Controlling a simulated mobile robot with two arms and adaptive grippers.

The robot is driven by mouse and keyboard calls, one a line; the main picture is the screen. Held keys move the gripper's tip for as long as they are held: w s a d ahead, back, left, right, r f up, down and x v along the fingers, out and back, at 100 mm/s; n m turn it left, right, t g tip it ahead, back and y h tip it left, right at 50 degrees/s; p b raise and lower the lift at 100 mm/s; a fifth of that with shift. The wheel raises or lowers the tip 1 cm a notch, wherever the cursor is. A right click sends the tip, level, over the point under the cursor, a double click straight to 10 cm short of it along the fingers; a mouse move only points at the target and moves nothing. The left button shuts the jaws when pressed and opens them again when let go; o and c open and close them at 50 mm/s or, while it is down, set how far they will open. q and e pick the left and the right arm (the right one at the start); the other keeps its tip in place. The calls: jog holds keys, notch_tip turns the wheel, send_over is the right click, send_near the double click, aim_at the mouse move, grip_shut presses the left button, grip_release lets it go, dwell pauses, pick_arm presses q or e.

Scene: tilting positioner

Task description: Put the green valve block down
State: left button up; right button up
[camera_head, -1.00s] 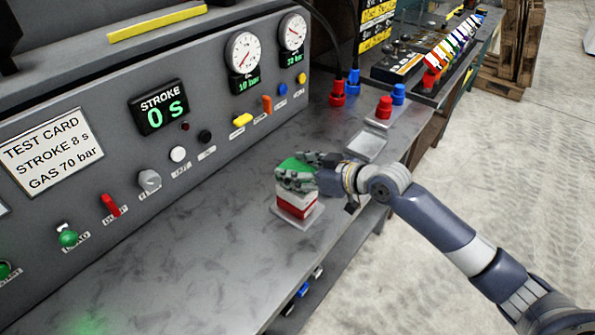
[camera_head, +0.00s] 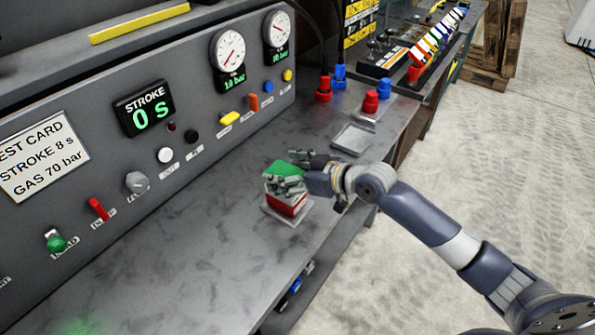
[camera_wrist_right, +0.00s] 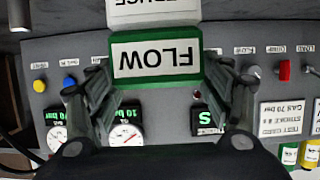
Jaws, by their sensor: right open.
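The green valve block (camera_head: 284,168) rests on top of a white and red block stack (camera_head: 287,203) on the bench. In the right wrist view the green block (camera_wrist_right: 157,56), with a white label reading FLOW, lies between the spread fingers. My right gripper (camera_head: 293,171) is open around the block, with gaps visible between fingers and block in the wrist view. The fingers partly hide the block's side in the head view. My left gripper is not in view.
The stack stands on a small grey plate (camera_head: 269,211). An empty grey tray (camera_head: 352,140) lies behind, with red and blue fittings (camera_head: 371,101) beyond. The control panel (camera_head: 205,165) rises at the left. The bench front (camera_head: 190,255) is clear.

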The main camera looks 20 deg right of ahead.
jog(key=b+v, duration=0.2)
jog(key=v, duration=1)
